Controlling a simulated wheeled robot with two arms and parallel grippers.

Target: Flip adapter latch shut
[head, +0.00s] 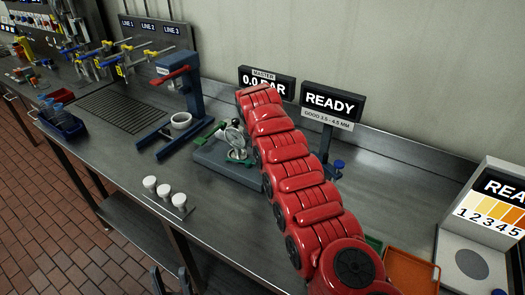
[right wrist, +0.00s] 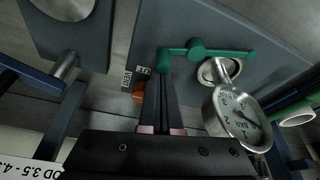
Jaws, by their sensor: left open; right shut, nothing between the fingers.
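The grey fixture (head: 215,160) stands on the bench with a round gauge (head: 235,138) and a green lever (head: 207,132). In the right wrist view the green lever (right wrist: 207,51) lies across the grey plate, beside the metal gauge (right wrist: 238,115). My right gripper (right wrist: 165,75) is shut and empty, its tips at the lever's left end; contact is unclear. A small orange part (right wrist: 138,91) is left of its fingers. I cannot tell which part is the adapter latch. In the head view my red right arm hides this gripper. My left gripper (head: 172,282) is open below the bench's front edge.
A blue press stand (head: 180,105) with a red handle is left of the fixture. White-capped pegs (head: 165,190) stand near the front edge. The READY sign (head: 330,103) is behind my arm. An orange tray (head: 410,270) is at the right.

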